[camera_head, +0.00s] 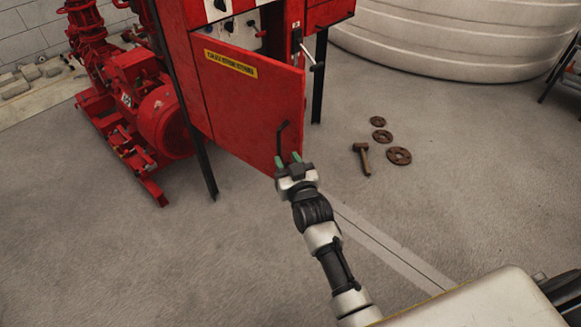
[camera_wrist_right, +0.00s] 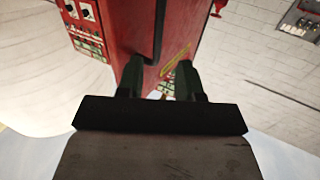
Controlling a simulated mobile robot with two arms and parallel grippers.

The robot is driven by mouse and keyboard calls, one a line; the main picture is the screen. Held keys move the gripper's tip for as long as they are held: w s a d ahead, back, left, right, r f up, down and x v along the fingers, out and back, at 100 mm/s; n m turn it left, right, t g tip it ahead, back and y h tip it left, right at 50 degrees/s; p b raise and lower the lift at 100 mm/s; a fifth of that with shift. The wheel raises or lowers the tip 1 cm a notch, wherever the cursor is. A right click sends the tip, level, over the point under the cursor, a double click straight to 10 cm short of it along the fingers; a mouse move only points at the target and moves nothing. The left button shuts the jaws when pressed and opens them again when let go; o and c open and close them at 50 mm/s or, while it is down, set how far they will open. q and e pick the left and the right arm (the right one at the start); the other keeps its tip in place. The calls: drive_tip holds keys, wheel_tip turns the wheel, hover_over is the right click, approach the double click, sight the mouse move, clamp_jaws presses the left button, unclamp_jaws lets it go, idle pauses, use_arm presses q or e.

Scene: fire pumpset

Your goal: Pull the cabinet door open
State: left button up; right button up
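The red cabinet door (camera_head: 245,105), with a yellow label, stands partly open, swung out from the cabinet (camera_head: 180,60); switches show behind its top edge. A black bar handle (camera_head: 281,135) is on the door near its free edge. My right gripper (camera_head: 288,160) is at the lower end of the handle, its green fingertips apart. In the right wrist view the handle (camera_wrist_right: 157,35) lies in line with the gap between the spread fingers (camera_wrist_right: 158,80); I cannot tell whether either finger touches it. My left gripper is not in view.
A red pump (camera_head: 160,115) on its base stands left of the cabinet. Rusty flanges (camera_head: 398,155) and a hammer (camera_head: 362,157) lie on the floor at the right. A large white tank (camera_head: 450,40) stands behind. The floor in front of the door is clear.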

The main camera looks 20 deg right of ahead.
drive_tip(key=shift+s, duration=1.45)
